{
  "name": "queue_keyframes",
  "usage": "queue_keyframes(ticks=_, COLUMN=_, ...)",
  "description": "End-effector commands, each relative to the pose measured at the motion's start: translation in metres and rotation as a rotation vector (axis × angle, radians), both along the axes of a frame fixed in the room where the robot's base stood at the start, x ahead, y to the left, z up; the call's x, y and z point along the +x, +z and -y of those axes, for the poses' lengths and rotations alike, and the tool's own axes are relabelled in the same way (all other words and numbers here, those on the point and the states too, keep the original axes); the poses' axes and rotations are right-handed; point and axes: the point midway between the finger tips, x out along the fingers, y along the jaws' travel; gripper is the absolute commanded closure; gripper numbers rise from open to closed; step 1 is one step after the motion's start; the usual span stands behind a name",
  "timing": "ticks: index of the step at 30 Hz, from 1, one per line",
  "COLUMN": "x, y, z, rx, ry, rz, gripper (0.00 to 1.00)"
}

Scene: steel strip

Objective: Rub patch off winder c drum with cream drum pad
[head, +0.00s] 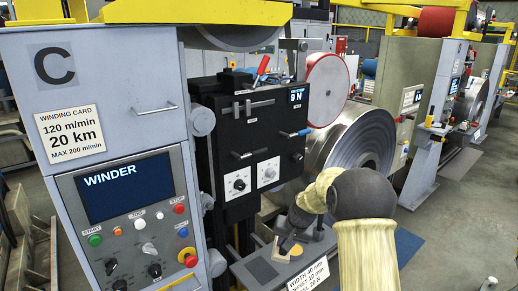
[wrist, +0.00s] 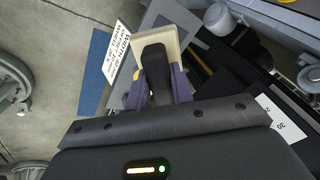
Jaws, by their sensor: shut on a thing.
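My gripper (head: 288,241) is low over a grey ledge in front of winder C. In the wrist view my gripper (wrist: 159,82) has its purple fingers shut on the black handle of a cream pad (wrist: 171,36). The pad's cream rim shows beyond the fingertips; its working face is hidden. Winder C (head: 120,60) is the grey cabinet at left. A large shiny steel coil (head: 362,143) stands behind my arm, which hides its lower part. I cannot make out a patch on the drum.
The grey ledge (head: 262,270) carries small pads and a label (head: 308,276). A black control block (head: 262,150) with levers and knobs stands left of the coil. A white disc with a red rim (head: 326,90) sits above. A blue mat (wrist: 96,70) lies on open floor.

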Motion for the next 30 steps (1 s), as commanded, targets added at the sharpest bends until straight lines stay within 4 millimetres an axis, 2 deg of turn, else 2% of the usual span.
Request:
queue_keyframes(ticks=1, x=0.007, y=0.028, z=-0.003, rx=0.014, ry=-0.012, rz=0.029, gripper=1.0)
queue_keyframes(ticks=9, x=0.03, y=0.136, z=-0.018, rx=0.093, ry=-0.075, rz=0.166, gripper=1.0)
queue_keyframes(ticks=15, x=0.039, y=0.218, z=-0.03, rx=0.15, ry=-0.112, rz=0.276, gripper=1.0)
queue_keyframes(ticks=23, x=0.039, y=0.324, z=-0.045, rx=0.222, ry=-0.144, rz=0.42, gripper=1.0)
queue_keyframes(ticks=30, x=0.028, y=0.422, z=-0.057, rx=0.287, ry=-0.156, rz=0.55, gripper=1.0)
